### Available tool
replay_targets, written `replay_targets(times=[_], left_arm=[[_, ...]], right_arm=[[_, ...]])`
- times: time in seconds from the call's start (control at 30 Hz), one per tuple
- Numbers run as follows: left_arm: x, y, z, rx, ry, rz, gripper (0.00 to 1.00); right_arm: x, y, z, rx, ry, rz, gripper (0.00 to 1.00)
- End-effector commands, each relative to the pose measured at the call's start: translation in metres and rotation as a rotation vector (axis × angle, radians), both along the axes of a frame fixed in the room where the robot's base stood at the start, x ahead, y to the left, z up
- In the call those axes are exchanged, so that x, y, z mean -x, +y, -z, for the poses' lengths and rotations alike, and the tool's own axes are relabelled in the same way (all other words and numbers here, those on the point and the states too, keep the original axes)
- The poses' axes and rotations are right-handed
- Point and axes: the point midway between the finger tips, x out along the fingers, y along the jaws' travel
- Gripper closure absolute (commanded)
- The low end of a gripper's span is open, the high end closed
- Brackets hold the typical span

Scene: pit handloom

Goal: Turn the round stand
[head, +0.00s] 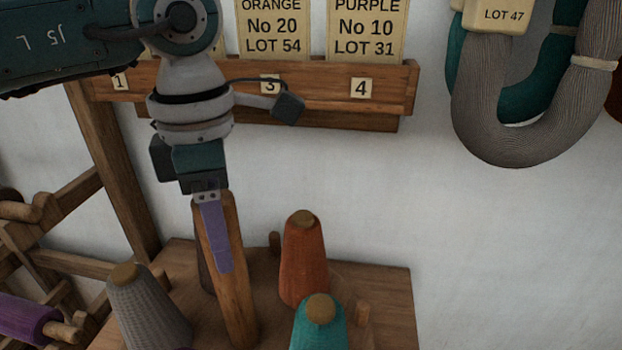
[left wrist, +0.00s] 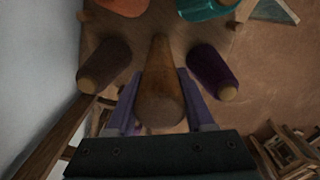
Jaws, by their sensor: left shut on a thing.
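The round stand (head: 268,308) is a wooden disc with a tall wooden post (head: 238,300) and cones of yarn around it. My left gripper (head: 216,238) points down with its purple fingers shut on the upper part of the post. In the left wrist view the post (left wrist: 160,85) sits between the two fingers. A grey cone (head: 148,310), an orange cone (head: 305,262) and a teal cone (head: 318,328) stand on the disc. A dark cone is partly hidden behind the post. The left wrist view also shows a purple cone (left wrist: 208,68). My right gripper is not in view.
A wooden shelf rail (head: 300,112) with numbered tags and yarn cards runs along the wall behind my arm. Grey and teal hanks (head: 490,115) hang at the upper right. A wooden frame (head: 125,180) stands at the left, with a purple bobbin (head: 25,318).

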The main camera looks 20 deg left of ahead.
Motion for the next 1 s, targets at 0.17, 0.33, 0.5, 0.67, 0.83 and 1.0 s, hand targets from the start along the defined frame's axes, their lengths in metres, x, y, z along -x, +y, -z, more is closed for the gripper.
replay_targets(times=[0.17, 0.33, 0.5, 0.67, 0.83, 1.0], left_arm=[[-0.0001, 0.0000, -0.0004, 0.000, 0.000, 0.000, 0.97], [-0.0001, 0.0000, -0.0005, -0.001, -0.001, 0.000, 1.00], [-0.0001, 0.0000, -0.0006, -0.001, -0.001, 0.000, 1.00], [-0.0001, 0.0000, -0.0007, -0.001, -0.001, 0.000, 1.00], [0.0008, 0.0019, -0.0005, -0.001, -0.001, 0.005, 1.00], [0.0045, 0.0081, 0.0000, -0.002, -0.001, 0.021, 1.00]], right_arm=[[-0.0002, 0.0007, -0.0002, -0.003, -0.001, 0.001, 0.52], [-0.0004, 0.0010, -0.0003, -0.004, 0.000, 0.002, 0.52], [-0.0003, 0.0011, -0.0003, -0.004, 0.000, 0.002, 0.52], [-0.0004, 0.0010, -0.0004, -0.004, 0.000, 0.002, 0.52], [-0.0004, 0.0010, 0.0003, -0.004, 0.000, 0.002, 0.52], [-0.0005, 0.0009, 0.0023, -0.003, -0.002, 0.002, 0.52]])
